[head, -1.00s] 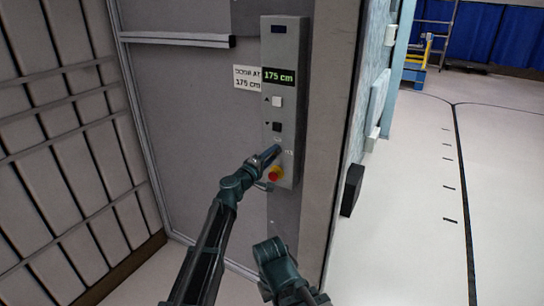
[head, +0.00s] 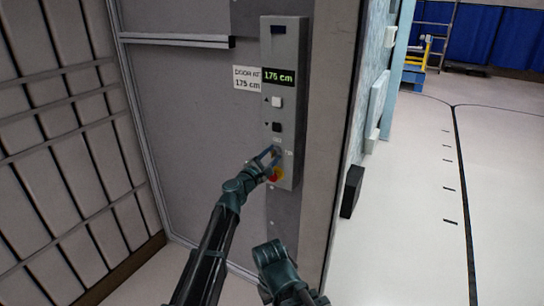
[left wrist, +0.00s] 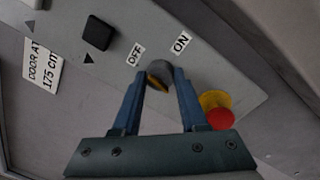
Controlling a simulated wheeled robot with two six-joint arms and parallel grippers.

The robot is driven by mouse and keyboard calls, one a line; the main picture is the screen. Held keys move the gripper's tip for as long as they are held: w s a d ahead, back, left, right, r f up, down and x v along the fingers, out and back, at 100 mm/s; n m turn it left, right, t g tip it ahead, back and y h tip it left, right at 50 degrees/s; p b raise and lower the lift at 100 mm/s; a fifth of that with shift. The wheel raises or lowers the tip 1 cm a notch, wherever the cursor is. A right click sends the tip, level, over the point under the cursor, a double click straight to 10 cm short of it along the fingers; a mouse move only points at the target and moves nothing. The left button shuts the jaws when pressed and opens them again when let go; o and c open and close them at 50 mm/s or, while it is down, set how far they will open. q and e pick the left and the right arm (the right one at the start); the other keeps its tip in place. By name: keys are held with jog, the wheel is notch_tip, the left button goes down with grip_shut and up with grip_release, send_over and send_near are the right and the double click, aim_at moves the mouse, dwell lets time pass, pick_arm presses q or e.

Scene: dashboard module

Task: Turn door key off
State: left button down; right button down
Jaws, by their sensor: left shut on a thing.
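The control panel (head: 285,100) is a tall grey box on the wall. The key switch (left wrist: 160,70) is a dark round piece on it, with a small brassy part showing, between the OFF label (left wrist: 135,56) and the ON label (left wrist: 181,42) in the left wrist view. My left gripper (left wrist: 159,80) has one finger on each side of the key switch and is shut on it. In the head view my left gripper (head: 268,158) covers the switch. Which label the key points to I cannot tell. Part of my right arm shows at the bottom, without clear fingertips.
A red emergency button (left wrist: 220,119) on a yellow base sits close beside the right finger in the left wrist view. A black button (left wrist: 96,33) and a white button (head: 277,102) are above the switch. The display (head: 279,76) reads 175 cm. Open floor lies right.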

pick_arm(q)
jog(key=shift+n, duration=0.7)
jog(key=shift+c, duration=2.2)
grip_release()
jog(key=shift+s+a, duration=0.1)
jog(key=b+v, duration=0.1)
jog(key=v, duration=1.2)
jog(key=shift+s+a, duration=0.15)
jog(key=shift+s, duration=0.1)
